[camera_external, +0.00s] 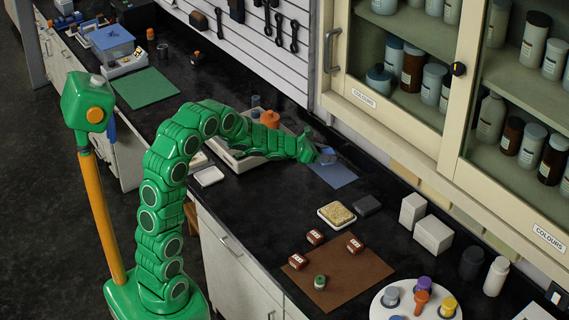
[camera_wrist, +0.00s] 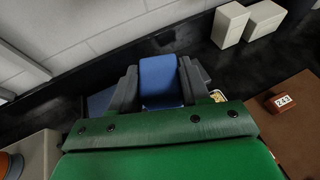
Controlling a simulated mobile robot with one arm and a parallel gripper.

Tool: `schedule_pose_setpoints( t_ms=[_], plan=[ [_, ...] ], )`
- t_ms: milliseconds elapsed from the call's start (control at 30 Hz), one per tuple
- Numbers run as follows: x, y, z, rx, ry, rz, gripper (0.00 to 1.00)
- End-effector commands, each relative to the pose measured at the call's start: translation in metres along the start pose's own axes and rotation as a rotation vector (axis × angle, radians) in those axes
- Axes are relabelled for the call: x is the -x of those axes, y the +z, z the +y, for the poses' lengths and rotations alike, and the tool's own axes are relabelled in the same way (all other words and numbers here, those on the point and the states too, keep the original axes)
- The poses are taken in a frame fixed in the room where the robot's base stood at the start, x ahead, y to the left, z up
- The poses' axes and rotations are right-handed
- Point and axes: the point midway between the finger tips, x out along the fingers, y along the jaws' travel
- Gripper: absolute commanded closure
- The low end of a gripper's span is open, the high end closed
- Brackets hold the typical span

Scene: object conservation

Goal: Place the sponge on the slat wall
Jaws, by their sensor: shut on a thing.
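My gripper (camera_external: 318,154) is over the blue mat (camera_external: 345,178) near the back of the counter. In the wrist view its two dark fingers (camera_wrist: 159,88) are shut on a blue block (camera_wrist: 160,78); the block's surface is too plain to tell whether it is a sponge. A yellowish, porous, sponge-like pad (camera_external: 337,212) lies on a small white dish, apart from my gripper. The slat wall (camera_external: 262,55) is the white grooved panel behind the counter, with dark tools hanging on it.
A dark block (camera_external: 367,204) lies beside the dish. White boxes (camera_external: 432,235) stand at the back right, below the glass-fronted cabinet (camera_external: 400,118). A balance with an orange knob (camera_external: 270,118) stands left of my gripper.

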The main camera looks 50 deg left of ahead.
Motion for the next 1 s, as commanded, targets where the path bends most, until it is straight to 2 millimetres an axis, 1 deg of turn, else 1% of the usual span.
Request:
schedule_pose_setpoints(
  t_ms=[33,100,367,567,700,767,1000],
  plan=[
    [0.005,-0.004,0.014,0.002,0.000,-0.001,0.83],
    [0.011,-0.009,0.030,0.000,-0.007,-0.002,0.83],
    [0.038,-0.033,0.086,-0.011,-0.026,0.000,0.83],
    [0.067,-0.054,0.126,-0.017,-0.039,-0.002,0.83],
    [0.090,-0.073,0.153,-0.018,-0.045,-0.001,0.83],
    [0.101,-0.082,0.164,-0.019,-0.050,0.000,0.83],
    [0.150,-0.120,0.206,-0.023,-0.056,-0.001,0.83]
  ],
)
